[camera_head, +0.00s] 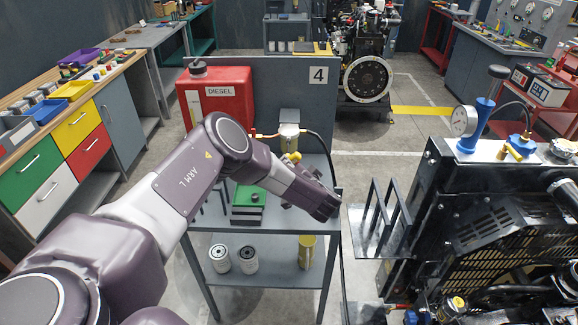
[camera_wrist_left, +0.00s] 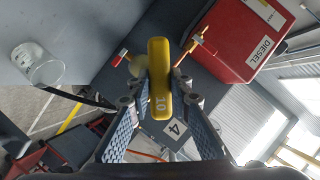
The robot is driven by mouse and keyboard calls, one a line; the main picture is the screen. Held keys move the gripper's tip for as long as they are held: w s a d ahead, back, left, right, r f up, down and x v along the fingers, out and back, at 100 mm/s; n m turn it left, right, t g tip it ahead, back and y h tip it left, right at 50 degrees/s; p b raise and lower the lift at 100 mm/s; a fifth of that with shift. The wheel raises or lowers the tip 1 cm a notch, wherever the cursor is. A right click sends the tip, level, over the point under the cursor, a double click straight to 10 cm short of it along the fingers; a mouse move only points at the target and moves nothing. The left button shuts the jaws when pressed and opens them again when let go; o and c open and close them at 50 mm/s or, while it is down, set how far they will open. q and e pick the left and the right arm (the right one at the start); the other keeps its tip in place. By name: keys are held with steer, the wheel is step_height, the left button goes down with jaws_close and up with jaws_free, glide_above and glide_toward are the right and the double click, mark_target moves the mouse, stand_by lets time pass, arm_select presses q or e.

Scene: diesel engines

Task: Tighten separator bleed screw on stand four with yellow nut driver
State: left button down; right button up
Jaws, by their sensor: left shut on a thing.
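My left gripper (camera_head: 324,204) is in front of stand four (camera_head: 331,115), low over its top. In the left wrist view its fingers (camera_wrist_left: 160,101) are closed around the yellow nut driver (camera_wrist_left: 159,65), which is marked 10. The separator (camera_head: 289,135), a pale amber bowl under a grey head, is at the stand's back panel, beyond my wrist. My right gripper is not in view.
A red diesel tank (camera_head: 216,98) stands left of the separator. A green-topped box (camera_head: 248,197) is on the stand; white filters (camera_head: 220,258) and a yellow canister (camera_head: 306,250) are on its lower shelf. A clear jar (camera_wrist_left: 42,65) shows in the wrist view. A black engine (camera_head: 490,220) stands right.

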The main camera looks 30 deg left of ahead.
arm_select(q)
steer(key=shift+f+m+y, duration=0.1)
steer(key=shift+m+y, duration=0.3)
steer(key=shift+m, duration=0.2)
steer(key=shift+s+d, duration=0.1)
